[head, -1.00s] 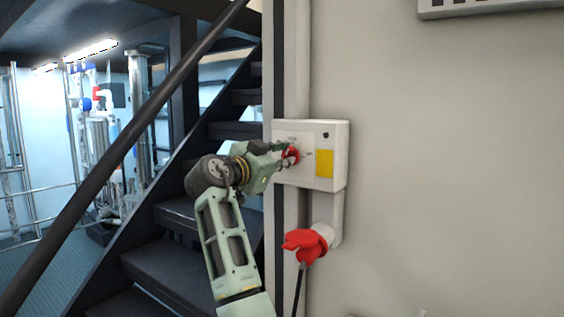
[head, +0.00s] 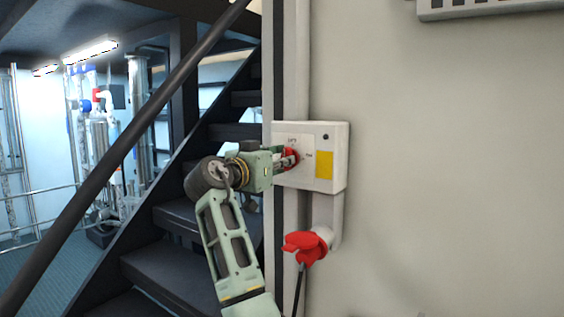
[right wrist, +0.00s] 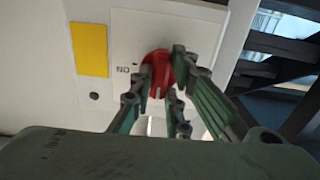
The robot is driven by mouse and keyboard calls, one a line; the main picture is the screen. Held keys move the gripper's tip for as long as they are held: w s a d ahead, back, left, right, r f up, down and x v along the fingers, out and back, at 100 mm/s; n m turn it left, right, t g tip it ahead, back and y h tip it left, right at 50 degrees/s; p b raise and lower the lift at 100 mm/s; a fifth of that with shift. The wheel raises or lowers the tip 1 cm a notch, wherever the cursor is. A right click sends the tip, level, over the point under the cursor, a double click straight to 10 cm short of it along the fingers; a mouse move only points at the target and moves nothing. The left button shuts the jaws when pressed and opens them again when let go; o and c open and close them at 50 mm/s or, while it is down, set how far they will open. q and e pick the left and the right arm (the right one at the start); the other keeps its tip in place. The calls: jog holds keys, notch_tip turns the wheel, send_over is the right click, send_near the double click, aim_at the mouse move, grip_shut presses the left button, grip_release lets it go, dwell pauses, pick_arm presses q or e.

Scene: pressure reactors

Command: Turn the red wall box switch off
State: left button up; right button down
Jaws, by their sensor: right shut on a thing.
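The white wall box (head: 335,180) is fixed to the wall and has a yellow label (head: 325,165) on its face. Its red switch (head: 292,155) is a rotary knob on the left part of the face. My right gripper (head: 286,160) reaches it from the left and is shut on the knob. In the right wrist view the red knob (right wrist: 157,72) sits between the two fingers of the gripper (right wrist: 163,85), with "ON" printed beside it. The fingers hide part of the knob. My left gripper is not in view.
A red plug (head: 303,246) with a black cable hangs below the box. A dark staircase (head: 190,245) with a handrail (head: 130,140) is at the left, close to my right arm.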

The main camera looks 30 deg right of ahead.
jog(key=c, duration=1.7)
grip_release()
jog(key=shift+a, duration=0.15)
jog(key=v, duration=1.1)
jog(key=shift+s+a, duration=0.15)
jog(key=shift+a, duration=0.2)
